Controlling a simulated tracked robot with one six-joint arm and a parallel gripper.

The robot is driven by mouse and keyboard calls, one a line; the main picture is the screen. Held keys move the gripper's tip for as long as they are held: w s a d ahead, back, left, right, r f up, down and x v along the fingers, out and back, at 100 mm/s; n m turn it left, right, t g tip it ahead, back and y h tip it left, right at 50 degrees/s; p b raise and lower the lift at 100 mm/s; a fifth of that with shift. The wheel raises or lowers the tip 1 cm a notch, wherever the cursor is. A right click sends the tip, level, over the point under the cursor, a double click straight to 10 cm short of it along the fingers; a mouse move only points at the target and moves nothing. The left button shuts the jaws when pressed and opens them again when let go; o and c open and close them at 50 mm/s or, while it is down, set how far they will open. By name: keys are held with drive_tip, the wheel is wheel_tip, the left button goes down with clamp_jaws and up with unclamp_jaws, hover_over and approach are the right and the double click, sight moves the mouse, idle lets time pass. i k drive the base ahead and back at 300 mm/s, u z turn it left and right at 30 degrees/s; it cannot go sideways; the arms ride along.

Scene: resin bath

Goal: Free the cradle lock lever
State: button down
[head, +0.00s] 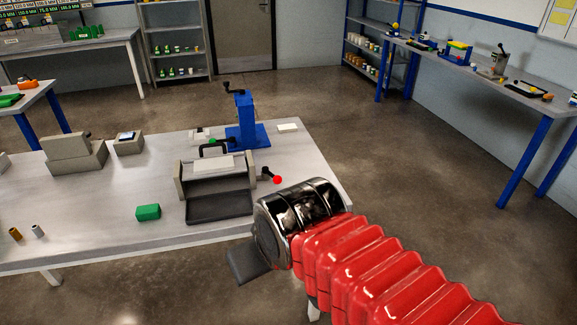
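The cradle (180,182) is a grey frame with two side walls on the table. A pale block with a black handle (213,147) sits in its back part, and a dark tray (218,207) lies in front. The lock lever (270,175) is a short black arm with a red knob at the cradle's right side. It slants down to the right. My arm comes in from the lower right, its dark shiny wrist just in front of the lever. A dark grey part of my gripper (247,263) shows below the wrist, beyond the table's front edge. Its fingers cannot be made out.
The grey table (100,218) also holds a green block (148,212), a blue press-like stand (245,122), a pale small block (288,128) and grey fixtures (75,152). Two small cylinders stand at the left front. The table's right edge lies close beyond the lever.

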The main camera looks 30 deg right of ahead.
sight(276, 179)
drive_tip(key=u, duration=0.05)
drive_tip(key=i, duration=1)
drive_tip(key=z, duration=0.05)
